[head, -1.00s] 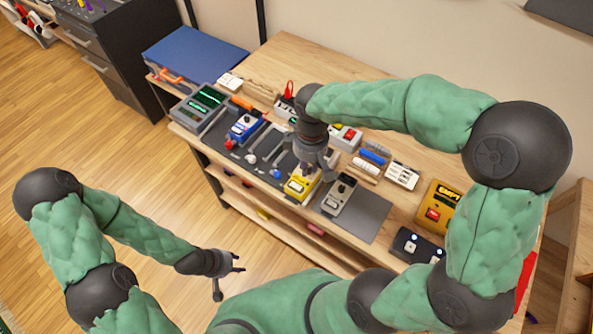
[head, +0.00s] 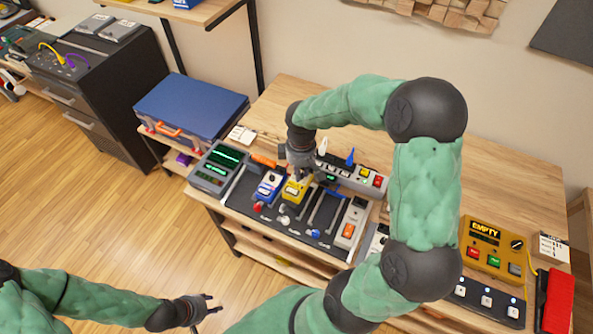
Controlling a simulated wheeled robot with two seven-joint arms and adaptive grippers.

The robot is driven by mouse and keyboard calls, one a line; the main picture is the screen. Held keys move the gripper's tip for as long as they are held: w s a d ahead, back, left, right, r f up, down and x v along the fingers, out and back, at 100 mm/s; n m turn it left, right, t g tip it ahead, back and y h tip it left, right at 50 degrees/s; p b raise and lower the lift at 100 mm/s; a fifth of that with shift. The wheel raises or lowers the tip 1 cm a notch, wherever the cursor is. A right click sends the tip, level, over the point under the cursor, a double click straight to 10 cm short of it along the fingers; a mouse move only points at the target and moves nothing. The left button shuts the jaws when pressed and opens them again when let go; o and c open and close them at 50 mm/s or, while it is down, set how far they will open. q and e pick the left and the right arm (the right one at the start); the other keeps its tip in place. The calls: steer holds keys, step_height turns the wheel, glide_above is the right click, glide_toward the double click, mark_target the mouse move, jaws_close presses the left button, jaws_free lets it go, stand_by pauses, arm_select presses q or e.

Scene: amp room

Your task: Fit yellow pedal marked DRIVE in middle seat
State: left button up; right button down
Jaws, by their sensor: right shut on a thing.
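The yellow pedal (head: 296,190) is in my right gripper (head: 301,174), which is shut on its upper end. It is over the dark pedalboard (head: 235,197), just right of the blue pedal (head: 268,186). Its lettering is too small to read, and I cannot tell whether it touches the board. Grey seat rails (head: 323,207) show to the right of the yellow pedal. A pale pedal with an orange button (head: 349,226) stands at the board's right end. My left gripper (head: 213,303) is open and empty, low in front of the bench.
A grey unit with green displays (head: 215,168) stands left of the board. A power strip (head: 352,178) with coloured plugs runs behind it. A yellow tester reading EMPTY (head: 492,248) is at the right. My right arm hides part of the bench. Bare wood (head: 300,97) lies behind.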

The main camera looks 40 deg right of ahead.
steer(key=shift+f+b, duration=2)
steer(key=shift+f, duration=0.7)
steer(key=shift+f+b, duration=0.35)
steer(key=shift+f, duration=0.15)
steer(key=shift+f, duration=0.9)
stand_by(0.5)
steer(key=c, duration=1)
jaws_free()
steer(key=shift+o, duration=0.2)
steer(key=shift+r, duration=0.1)
